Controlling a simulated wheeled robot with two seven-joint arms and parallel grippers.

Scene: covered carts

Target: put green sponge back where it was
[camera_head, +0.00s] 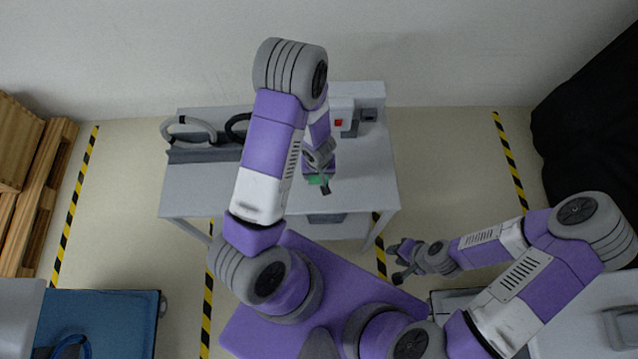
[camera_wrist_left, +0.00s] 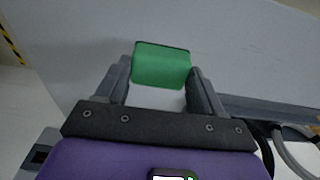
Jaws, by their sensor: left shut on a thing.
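The green sponge (camera_wrist_left: 162,66) is between the two fingers of my left gripper (camera_wrist_left: 160,78) in the left wrist view. The gripper is shut on it. In the head view the sponge (camera_head: 317,179) shows as a small green patch at my left gripper (camera_head: 320,182), over the front part of the grey table (camera_head: 200,190). I cannot tell if the sponge touches the tabletop. My right gripper (camera_head: 394,263) is empty, with its fingers apart, to the right of the table's front edge.
A device with a red button (camera_head: 338,123) stands at the table's back right. Looped hoses (camera_head: 190,122) lie at the back left. A blue covered cart (camera_head: 120,310) is at the lower left. Wooden pallets (camera_head: 45,190) stand at left. The table's left front is bare.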

